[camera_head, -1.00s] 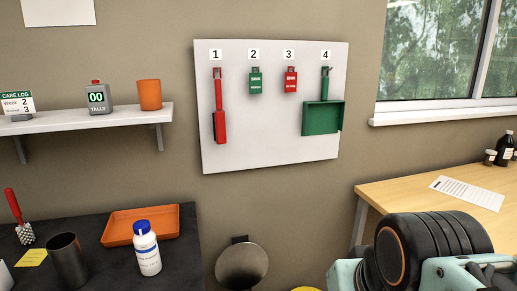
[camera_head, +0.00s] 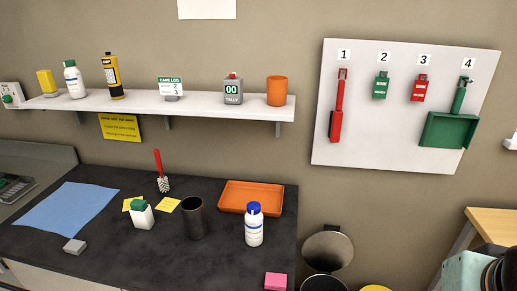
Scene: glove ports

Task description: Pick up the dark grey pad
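A small grey block-shaped pad (camera_head: 75,246) lies on the dark counter near its front edge, at the lower left, just below a blue cloth. It is the only grey pad I can make out, and its shade looks mid-grey. A pink pad (camera_head: 276,282) lies near the counter's front right corner. Part of my arm shows at the lower right corner, far from the grey pad. My gripper's fingertips are outside the view.
The dark counter (camera_head: 100,255) also holds a blue cloth (camera_head: 65,208), a white bottle with a green cap (camera_head: 141,215), a dark cup (camera_head: 193,218), a blue-capped bottle (camera_head: 254,225), an orange tray (camera_head: 222,205) and a red-handled brush (camera_head: 160,172). A shelf (camera_head: 200,106) hangs above.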

